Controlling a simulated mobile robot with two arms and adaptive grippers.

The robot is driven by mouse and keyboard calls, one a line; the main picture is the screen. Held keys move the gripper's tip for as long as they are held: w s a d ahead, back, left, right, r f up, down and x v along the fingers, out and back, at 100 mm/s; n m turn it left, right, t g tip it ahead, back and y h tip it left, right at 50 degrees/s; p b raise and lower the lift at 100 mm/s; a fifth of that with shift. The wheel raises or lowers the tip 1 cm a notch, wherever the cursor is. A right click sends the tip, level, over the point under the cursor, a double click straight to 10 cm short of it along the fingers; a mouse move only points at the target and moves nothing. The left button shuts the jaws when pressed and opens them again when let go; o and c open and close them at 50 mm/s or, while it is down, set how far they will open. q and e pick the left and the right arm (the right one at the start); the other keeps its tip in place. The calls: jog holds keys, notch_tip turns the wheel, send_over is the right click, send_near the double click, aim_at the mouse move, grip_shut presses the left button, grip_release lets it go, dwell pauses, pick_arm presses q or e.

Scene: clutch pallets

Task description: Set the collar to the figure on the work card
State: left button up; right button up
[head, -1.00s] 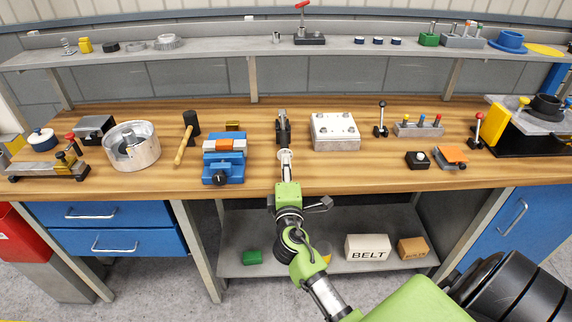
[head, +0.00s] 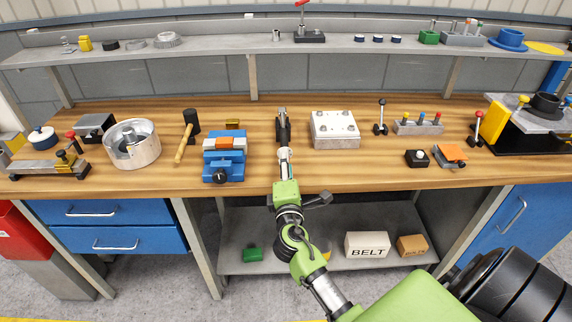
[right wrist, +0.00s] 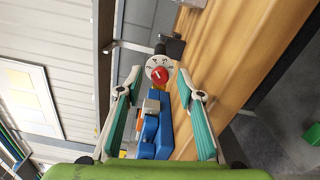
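The collar appears to be the pale round dial (right wrist: 158,73) with dark marks around its rim and a red centre, in the right wrist view. The marks are too small to read. It sits in front of a dark block, between and just beyond the fingertips of my right gripper (right wrist: 162,90). The two teal-padded fingers are apart with a gap around the dial, and I see no contact. In the head view my right gripper (head: 285,156) is at the bench middle, in front of a black upright fixture (head: 283,122). No readable work card shows. My left gripper is out of view.
A blue vise (head: 223,163) stands left of my right gripper, with a hammer (head: 186,140) beyond it. A pale block (head: 335,140) is close on the right. A silver drum (head: 132,146) is further left. The bench front is mostly clear.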

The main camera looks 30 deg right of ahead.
jog(key=v, duration=1.2)
dwell(0.4)
jog(key=s+a+f+m+g+y, duration=0.1)
jog(key=s+a+f+g+y, duration=0.15)
jog(key=f, duration=0.95)
jog(key=s+a+f+g+y, duration=0.2)
jog(key=s+a+f, duration=0.1)
jog(key=f, duration=0.8)
jog(key=s+a+f+m+g+y, duration=0.1)
jog(key=s+a+f+g+y, duration=0.15)
jog(key=f, duration=0.95)
jog(key=s+a+f+m+g+y, duration=0.2)
jog(key=s+f+m+g, duration=0.1)
jog(key=s+f, duration=1)
jog(key=s+d+f+m+g, duration=0.1)
jog(key=s+f+m+g, duration=0.1)
jog(key=s, duration=0.8)
jog(key=s+d+f+m+g, duration=0.1)
jog(key=s+f+m+g, duration=0.1)
jog(key=s+f+m, duration=0.2)
jog(key=s+f, duration=0.3)
jog(key=s, duration=0.3)
jog(key=shift+s+d+y, duration=0.2)
jog(key=shift+s+y, duration=0.05)
jog(key=shift+y, duration=0.05)
